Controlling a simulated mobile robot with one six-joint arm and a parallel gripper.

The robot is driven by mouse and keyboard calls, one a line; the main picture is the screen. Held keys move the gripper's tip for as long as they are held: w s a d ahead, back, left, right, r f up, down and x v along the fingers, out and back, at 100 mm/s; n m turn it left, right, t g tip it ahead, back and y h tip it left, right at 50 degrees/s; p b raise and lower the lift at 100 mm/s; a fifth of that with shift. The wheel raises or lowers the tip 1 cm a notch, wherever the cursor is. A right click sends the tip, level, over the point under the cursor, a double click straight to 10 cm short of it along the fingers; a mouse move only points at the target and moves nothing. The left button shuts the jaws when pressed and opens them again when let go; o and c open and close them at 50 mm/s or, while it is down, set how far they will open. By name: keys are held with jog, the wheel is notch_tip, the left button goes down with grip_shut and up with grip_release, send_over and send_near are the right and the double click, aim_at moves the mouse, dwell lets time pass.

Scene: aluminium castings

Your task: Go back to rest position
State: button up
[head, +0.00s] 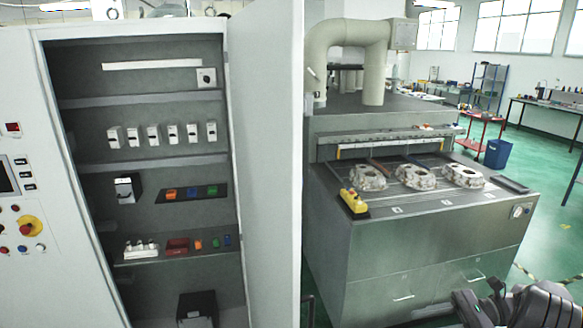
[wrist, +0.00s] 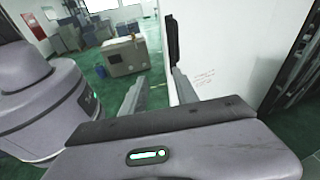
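My gripper (wrist: 159,78) shows in the wrist view with its two grey fingers apart and nothing between them. It points across the green floor beside a white panel. In the head view a dark part of my arm (head: 535,305) shows at the lower right corner; the fingers cannot be made out there. Several aluminium castings (head: 415,177) lie in a row on the metal workbench (head: 420,250), well apart from my gripper.
An open cabinet (head: 150,75) with switches stands at the left, its white door (head: 268,150) swung out. A blue bin (head: 497,153) and red cart (head: 478,125) stand behind. Green floor is free at right.

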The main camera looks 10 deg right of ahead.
jog(key=s+a+n+g+h+b, duration=0.1)
jog(key=a+n+g+h+b, duration=0.35)
jog(key=a, duration=0.65)
jog(key=s+a+n+g+h+b, duration=0.15)
jog(key=a+n+h+b, duration=0.3)
jog(key=a+b, duration=0.55)
jog(key=s+a+f+n+t+h+b, duration=0.4)
jog(key=s+a+f+n+t+b, duration=0.2)
jog(key=s+a, duration=0.5)
notch_tip(320, 180, down, 2)
jog(key=shift+a+n+t+b, duration=0.4)
jog(key=shift+a+t+b, duration=0.2)
jog(key=shift+t+b, duration=0.3)
